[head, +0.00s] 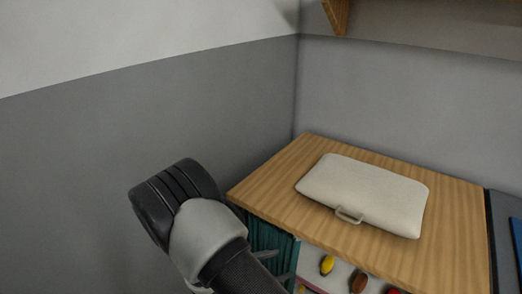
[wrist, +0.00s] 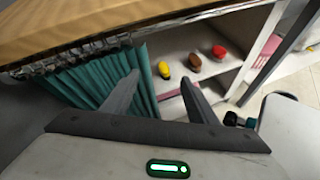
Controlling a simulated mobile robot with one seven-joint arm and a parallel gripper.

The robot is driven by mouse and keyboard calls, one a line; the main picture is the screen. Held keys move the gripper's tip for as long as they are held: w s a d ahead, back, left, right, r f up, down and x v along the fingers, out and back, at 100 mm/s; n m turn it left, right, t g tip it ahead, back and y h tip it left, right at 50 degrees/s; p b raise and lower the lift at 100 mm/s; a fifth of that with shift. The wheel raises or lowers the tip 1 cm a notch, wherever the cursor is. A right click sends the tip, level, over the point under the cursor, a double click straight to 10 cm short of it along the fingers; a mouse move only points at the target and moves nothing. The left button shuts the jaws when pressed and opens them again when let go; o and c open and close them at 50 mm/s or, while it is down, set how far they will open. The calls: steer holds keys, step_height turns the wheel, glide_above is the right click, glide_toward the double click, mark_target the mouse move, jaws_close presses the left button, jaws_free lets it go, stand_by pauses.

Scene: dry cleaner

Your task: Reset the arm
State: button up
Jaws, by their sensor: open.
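My gripper (wrist: 160,82) is open in the wrist view, its two dark fingers spread with nothing between them. It points toward the shelf space under a wooden counter. In the head view my bent arm reaches down from left of the counter, and my gripper (head: 284,274) shows only in part at the lower edge, in front of the teal curtain.
The wooden counter (head: 270,190) bears a cream padded case (head: 365,192) with a small handle. Below are a teal curtain (wrist: 95,80) and a pale shelf with yellow (wrist: 164,70), brown (wrist: 194,62) and red (wrist: 219,51) items. Grey walls stand behind and left.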

steer(key=s+d+r+m+g+y, duration=0.1)
steer(key=s+d+r+m+g, duration=0.15)
steer(key=r+m, duration=0.35)
steer(key=s+d+r+m+g+y, duration=0.1)
steer(key=s+d+r+m+g, duration=0.2)
steer(key=r, duration=0.6)
steer(key=s+d+r+m+g+y, duration=0.1)
steer(key=s+d+r+m+y, duration=0.1)
steer(key=d+r+m, duration=0.4)
steer(key=s+a+r+m+t+y, duration=0.2)
steer(key=s+r+m+t+y, duration=0.35)
steer(key=s+r, duration=0.8)
step_height(320, 180, up, 22)
steer(key=m+g+p, duration=0.1)
steer(key=m+p, duration=0.1)
steer(key=p, duration=1.8)
steer(key=shift+w+a+f+p, duration=0.15)
steer(key=shift+w+a+p, duration=0.15)
steer(key=shift+w, duration=0.1)
steer(key=shift+y, duration=0.25)
